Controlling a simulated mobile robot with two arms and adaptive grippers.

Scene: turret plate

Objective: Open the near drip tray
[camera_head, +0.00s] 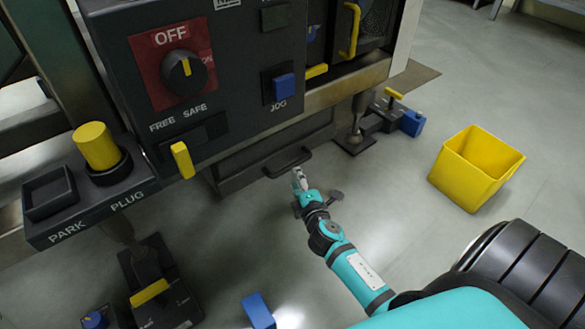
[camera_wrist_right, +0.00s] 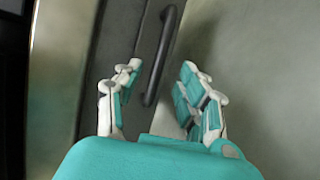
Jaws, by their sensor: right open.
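The near drip tray (camera_head: 242,166) is a dark grey drawer low under the machine in the head view, and its front looks flush with the frame. Its black bar handle (camera_head: 287,162) stands out from the front. My right gripper (camera_head: 299,180) is just in front of the handle, low near the floor. In the right wrist view the handle (camera_wrist_right: 160,55) runs lengthwise ahead of the open fingers (camera_wrist_right: 160,80), its near end between the fingertips. I cannot tell whether a finger touches it. My left gripper is not in view.
A control panel (camera_head: 225,75) with an OFF dial (camera_head: 184,72) and blue JOG button (camera_head: 284,87) hangs above the tray. A yellow bin (camera_head: 476,167) stands on the floor at right. A machine foot (camera_head: 354,140) is right of the tray. Floor before the tray is mostly clear.

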